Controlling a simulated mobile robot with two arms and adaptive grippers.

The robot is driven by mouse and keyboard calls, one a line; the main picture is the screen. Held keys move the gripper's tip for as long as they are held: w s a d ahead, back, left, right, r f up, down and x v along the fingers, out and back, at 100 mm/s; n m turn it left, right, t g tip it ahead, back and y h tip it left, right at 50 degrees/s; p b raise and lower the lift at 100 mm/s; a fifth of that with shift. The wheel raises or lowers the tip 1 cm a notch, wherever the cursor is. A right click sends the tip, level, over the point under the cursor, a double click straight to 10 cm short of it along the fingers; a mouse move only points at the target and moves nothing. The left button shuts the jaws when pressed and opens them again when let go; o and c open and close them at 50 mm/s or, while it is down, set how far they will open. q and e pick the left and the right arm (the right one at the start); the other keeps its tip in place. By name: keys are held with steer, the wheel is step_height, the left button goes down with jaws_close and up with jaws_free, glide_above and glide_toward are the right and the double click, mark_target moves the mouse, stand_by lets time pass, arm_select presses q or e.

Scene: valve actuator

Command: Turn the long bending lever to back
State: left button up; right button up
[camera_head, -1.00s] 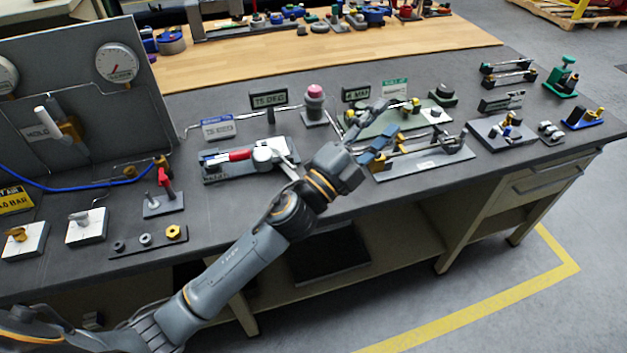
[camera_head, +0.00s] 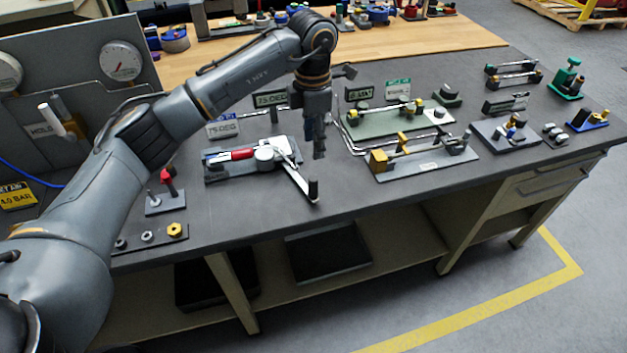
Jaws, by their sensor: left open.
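My right gripper is not in view.
Display signs (camera_head: 271,98) stand behind the bending tool. To the right are a green-based fixture (camera_head: 375,124) and a brass-and-steel fixture (camera_head: 425,166). A gauge panel (camera_head: 88,62) stands at the left, partly hidden by my left arm. Bare bench lies in front of the tool.

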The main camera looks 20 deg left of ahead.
mark_target(313, 178)
arm_select(q)
step_height(313, 178, down, 12)
steer(key=p, duration=0.4)
steer(key=shift+a+f, duration=0.1)
steer(key=shift+f, duration=0.75)
jaws_close()
